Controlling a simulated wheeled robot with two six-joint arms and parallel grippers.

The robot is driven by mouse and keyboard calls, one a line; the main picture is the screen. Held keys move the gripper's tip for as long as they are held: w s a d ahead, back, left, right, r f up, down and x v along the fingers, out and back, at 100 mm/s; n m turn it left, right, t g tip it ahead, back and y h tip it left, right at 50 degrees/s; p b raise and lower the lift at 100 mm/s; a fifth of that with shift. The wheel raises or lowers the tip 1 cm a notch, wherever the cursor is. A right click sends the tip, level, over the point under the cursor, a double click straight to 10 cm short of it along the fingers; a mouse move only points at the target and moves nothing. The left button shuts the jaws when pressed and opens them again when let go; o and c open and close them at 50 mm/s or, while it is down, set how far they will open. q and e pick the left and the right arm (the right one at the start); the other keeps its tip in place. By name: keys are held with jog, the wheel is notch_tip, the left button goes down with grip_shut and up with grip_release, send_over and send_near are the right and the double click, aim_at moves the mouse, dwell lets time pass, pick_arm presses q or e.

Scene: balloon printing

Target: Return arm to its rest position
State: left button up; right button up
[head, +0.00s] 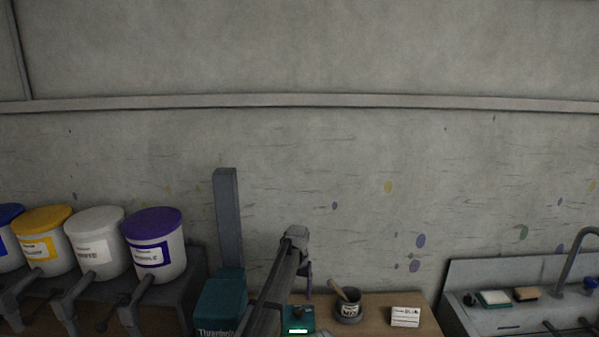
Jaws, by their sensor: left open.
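My left arm rises from the bottom edge near the middle of the head view and bends over at its top. My left gripper (308,283) hangs down from that bend, small and dark, in front of the wall and above the wooden bench top (382,322). It is open, and I see nothing held in it. My right arm and gripper are not in view.
A teal machine (222,304) with a grey column (227,218) stands left of my arm. A small teal box (299,318) with a lit display, a cup (349,308) and a white card (405,316) are right. Lidded tubs (156,247) stand left; a sink (492,318) is far right.

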aim_at(298, 310)
pick_arm(q)
notch_tip(298, 310, down, 8)
jog(key=b, duration=0.8)
jog(key=shift+b, duration=0.4)
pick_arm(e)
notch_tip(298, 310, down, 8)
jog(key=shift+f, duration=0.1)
pick_arm(q)
jog(key=shift+r+n+p, duration=0.3)
jog(key=shift+n+p, duration=0.1)
jog(key=shift+n, duration=0.2)
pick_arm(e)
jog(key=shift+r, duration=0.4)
pick_arm(q)
jog(key=n, duration=0.5)
jog(key=shift+n, duration=0.4)
jog(key=n, duration=0.5)
jog(key=shift+r+p, duration=0.45)
jog(key=shift+r, duration=0.05)
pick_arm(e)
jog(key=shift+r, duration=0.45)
pick_arm(q)
jog(key=shift+s, duration=0.1)
